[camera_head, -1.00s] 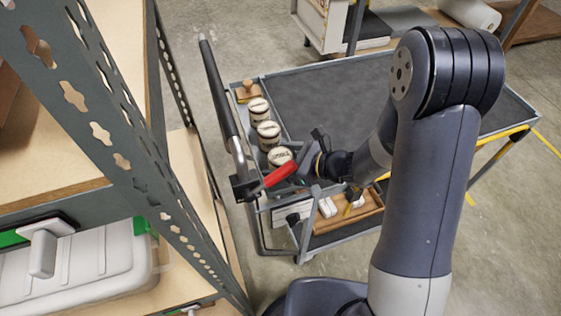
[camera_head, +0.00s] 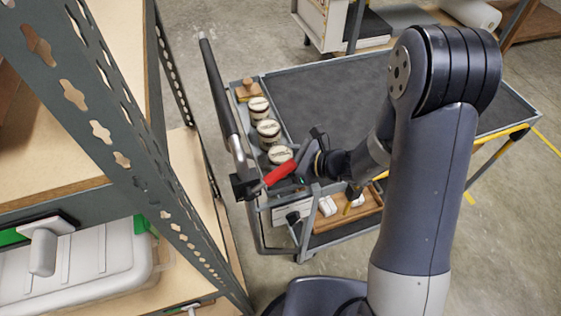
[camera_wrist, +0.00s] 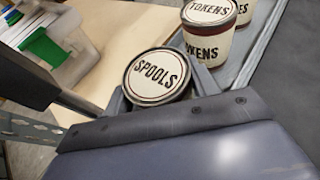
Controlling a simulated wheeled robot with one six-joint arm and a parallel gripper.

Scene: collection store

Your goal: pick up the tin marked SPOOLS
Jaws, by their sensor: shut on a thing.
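The tin marked SPOOLS (camera_wrist: 156,76) has a cream lid with a dark rim. In the wrist view it sits between the fingers of my gripper (camera_wrist: 160,101), which is shut on it. The head view shows the same tin (camera_head: 280,154) at the near end of the cart's row of tins, with my gripper (camera_head: 290,172) at its near right side. Its underside is hidden, so I cannot tell whether it touches the cart. A tin marked TOKENS (camera_wrist: 209,12) stands just beyond it in the wrist view.
Two other tins (camera_head: 268,129) (camera_head: 258,105) and a wooden-handled brush (camera_head: 247,90) stand along the cart's left strip. The cart top (camera_head: 335,95) is mostly clear. The cart handle (camera_head: 219,95) and metal shelving (camera_head: 110,120) lie close on the left. A wooden tray (camera_head: 350,214) is below.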

